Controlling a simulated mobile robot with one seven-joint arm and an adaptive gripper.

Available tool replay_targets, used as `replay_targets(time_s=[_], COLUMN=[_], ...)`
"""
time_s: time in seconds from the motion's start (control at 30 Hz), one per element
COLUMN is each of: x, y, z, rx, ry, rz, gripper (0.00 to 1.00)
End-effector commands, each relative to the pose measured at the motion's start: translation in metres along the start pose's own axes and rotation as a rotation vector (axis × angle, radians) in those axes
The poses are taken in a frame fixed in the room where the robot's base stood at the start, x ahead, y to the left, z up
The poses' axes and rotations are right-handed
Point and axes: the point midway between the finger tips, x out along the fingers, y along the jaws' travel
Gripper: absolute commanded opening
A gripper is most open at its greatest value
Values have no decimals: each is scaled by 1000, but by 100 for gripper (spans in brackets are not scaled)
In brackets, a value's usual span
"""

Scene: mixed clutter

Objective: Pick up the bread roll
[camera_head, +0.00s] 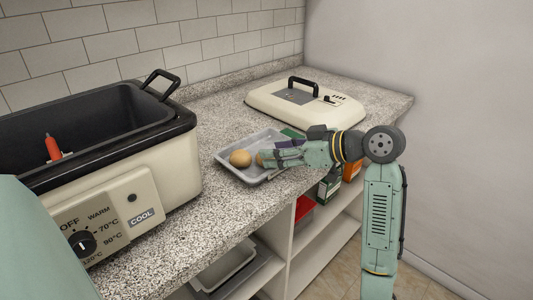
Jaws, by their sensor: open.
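A round brown bread roll (240,158) lies in a shallow grey tray (228,172) on the speckled counter. My gripper (268,157) reaches in from the right, low over the tray, with its fingertips just right of the roll. The gripper is open. Its fingers are partly hidden by its own body, and I cannot see clearly what lies between them.
A large cream warmer with a black basin (150,185) stands at the left. Its cream lid (306,100) with a black handle lies behind the tray. A tiled wall bounds the back. Open shelves with boxes and a red container (304,208) are below the counter's front edge.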

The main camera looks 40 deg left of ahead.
Motion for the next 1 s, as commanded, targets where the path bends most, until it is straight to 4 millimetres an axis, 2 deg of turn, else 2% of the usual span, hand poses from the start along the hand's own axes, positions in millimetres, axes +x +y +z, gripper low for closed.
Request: replay_targets(time_s=[0.1, 0.3, 0.87, 1.0], x=[12, 13, 13, 13], y=[0, 0, 0, 0], z=[-1, 0, 0, 0], rx=[0, -1, -1, -1], ry=[1, 0, 0, 0], rz=[-1, 1, 1, 1], gripper=[47, 47, 10, 9])
